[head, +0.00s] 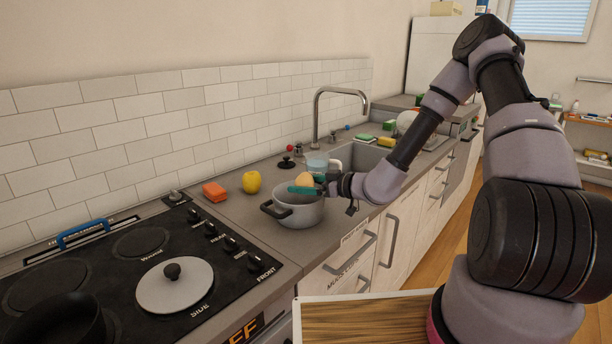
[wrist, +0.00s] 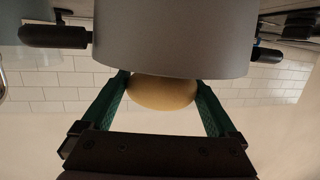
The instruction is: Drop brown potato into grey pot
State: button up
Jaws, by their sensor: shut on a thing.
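The brown potato (head: 304,179) is light tan and held between the green fingers of my gripper (head: 306,189). In the head view it is at the mouth of the grey pot (head: 297,215), which stands on the counter. The wrist view looks upside down. There the potato (wrist: 162,92) is between the two fingers of my gripper (wrist: 162,86), and the wall of the pot (wrist: 172,38) hides part of it and the fingertips. The pot's inside is mostly hidden.
The hob (head: 120,258) with a lid (head: 175,286) is at the left, the sink and tap (head: 317,110) beyond.

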jog(key=shift+f, duration=1.05)
jog(key=o, duration=1.1)
jog(key=v, duration=1)
jog(key=shift+s+d+r, duration=0.1)
jog(key=shift+s+d, duration=0.1)
jog(key=shift+d, duration=0.15)
